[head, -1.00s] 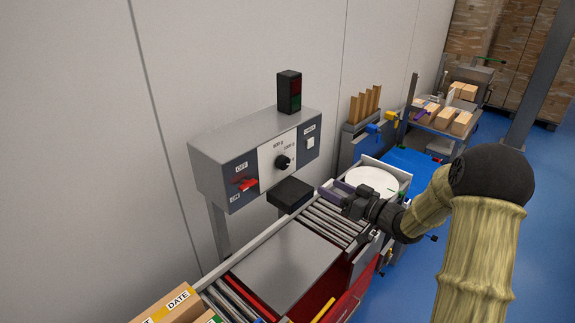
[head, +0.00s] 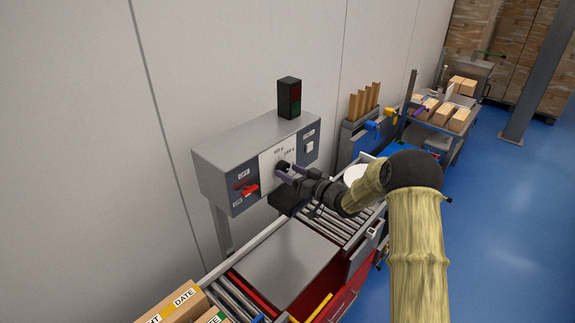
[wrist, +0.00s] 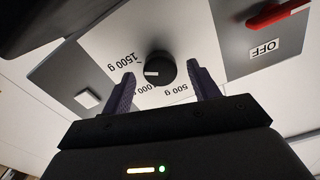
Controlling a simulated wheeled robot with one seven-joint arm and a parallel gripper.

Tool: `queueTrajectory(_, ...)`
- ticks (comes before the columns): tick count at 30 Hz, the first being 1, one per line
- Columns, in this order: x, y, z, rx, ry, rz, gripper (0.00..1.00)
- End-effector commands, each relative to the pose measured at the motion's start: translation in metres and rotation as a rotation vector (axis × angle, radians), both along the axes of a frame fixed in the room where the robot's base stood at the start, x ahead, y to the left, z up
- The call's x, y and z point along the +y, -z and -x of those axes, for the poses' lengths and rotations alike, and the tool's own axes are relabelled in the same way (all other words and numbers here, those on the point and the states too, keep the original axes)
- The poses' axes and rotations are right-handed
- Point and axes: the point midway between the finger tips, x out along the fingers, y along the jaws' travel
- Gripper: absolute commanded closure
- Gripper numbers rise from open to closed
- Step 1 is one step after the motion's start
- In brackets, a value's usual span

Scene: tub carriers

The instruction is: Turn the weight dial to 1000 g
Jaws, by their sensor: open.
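The weight dial (wrist: 160,67) is a round black knob with a white pointer mark, on a white plate (wrist: 112,35) of the grey control box. In the wrist view the plate reads 1500 g, 1000 g (partly hidden) and 500 g. The pointer faces left in that view, between the 1500 g and 1000 g labels; I cannot tell its exact setting. My gripper (head: 284,172) is open in front of the dial, its two purple fingers on either side of it. I see gaps between fingers and knob, and cannot tell the depth.
A red switch (head: 249,189) sits left of the dial and a white button (head: 310,146) right of it. A dark signal light (head: 289,98) stands on top of the box. A roller conveyor with a flat metal plate (head: 287,262) runs below. Cartons (head: 178,305) stand at front left.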

Motion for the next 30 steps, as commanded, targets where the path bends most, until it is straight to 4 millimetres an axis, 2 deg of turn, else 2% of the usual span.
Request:
queueTrajectory(6, 0.016, -0.001, -0.012, 0.0, -0.001, 0.001, 0.4)
queueTrajectory(14, 0.016, 0.0, -0.013, 0.0, 0.0, 0.0, 0.4)
queueTrajectory(21, 0.016, 0.0, -0.013, 0.0, 0.0, 0.0, 0.84)
queueTrajectory(30, 0.016, 0.001, -0.013, -0.013, 0.0, 0.009, 0.84)
